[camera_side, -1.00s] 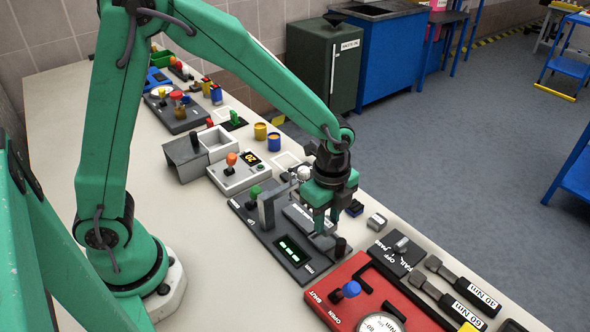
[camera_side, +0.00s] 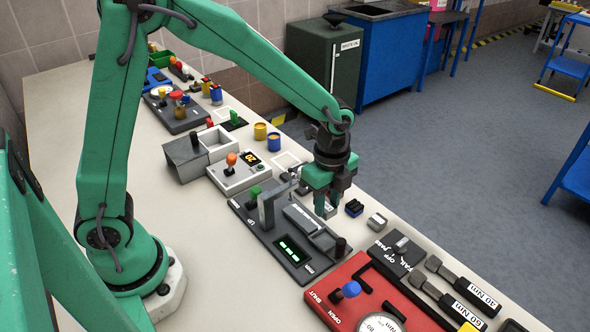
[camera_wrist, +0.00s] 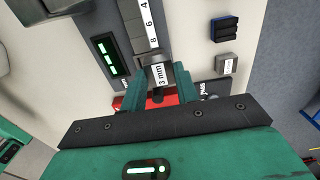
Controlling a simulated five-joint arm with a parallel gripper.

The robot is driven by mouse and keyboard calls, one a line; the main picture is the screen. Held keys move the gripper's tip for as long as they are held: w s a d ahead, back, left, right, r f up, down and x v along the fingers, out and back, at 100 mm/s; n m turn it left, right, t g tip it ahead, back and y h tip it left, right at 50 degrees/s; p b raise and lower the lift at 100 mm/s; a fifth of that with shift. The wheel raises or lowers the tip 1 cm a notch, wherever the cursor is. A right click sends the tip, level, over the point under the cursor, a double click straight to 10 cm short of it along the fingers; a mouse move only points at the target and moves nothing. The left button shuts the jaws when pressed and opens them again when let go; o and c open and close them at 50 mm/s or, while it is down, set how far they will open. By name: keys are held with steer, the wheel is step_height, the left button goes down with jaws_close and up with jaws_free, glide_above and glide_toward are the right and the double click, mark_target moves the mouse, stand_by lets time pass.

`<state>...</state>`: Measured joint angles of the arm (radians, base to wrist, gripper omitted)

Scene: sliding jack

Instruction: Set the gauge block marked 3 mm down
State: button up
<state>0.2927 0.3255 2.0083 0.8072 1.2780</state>
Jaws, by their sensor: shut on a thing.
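The gauge block marked 3 mm (camera_wrist: 159,76) is between the two fingers of my gripper (camera_wrist: 162,88) in the wrist view, its label facing the camera. My gripper is shut on it. In the side view my gripper (camera_side: 328,205) hangs over the far edge of the dark grey device (camera_side: 262,236) with a green display (camera_side: 292,250). The block cannot be made out clearly there. A row of blocks with white labels 4, 6 and 8 (camera_wrist: 147,28) lies just beyond the fingers in the wrist view. Whether the held block touches anything below is unclear.
A dark ribbed block (camera_side: 354,208) and a grey metal block (camera_side: 377,221) stand to the right of my gripper. A red panel (camera_side: 350,295) with a dial and a dark switch plate (camera_side: 398,253) are nearer. A post with a black knob (camera_side: 341,246) rises close by.

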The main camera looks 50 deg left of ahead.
steer(key=w+a+r, duration=0.2)
steer(key=w+a, duration=0.2)
steer(key=a, duration=0.4)
steer(key=w+a+r, duration=0.2)
steer(key=w+a, duration=0.1)
steer(key=a, duration=0.5)
steer(key=w+a+f, duration=0.1)
steer(key=a+f, duration=0.1)
steer(key=a, duration=0.2)
steer(key=w+a+f, duration=0.1)
steer(key=a+f, duration=0.2)
steer(key=w+a+f, duration=0.1)
steer(key=a+f, duration=0.1)
steer(key=a, duration=0.2)
steer(key=shift+a+f, duration=0.15)
steer(key=shift+a, duration=0.2)
steer(key=shift+f, duration=0.1)
steer(key=shift+f, duration=1.95)
steer(key=shift+f, duration=0.1)
steer(key=o, duration=1.1)
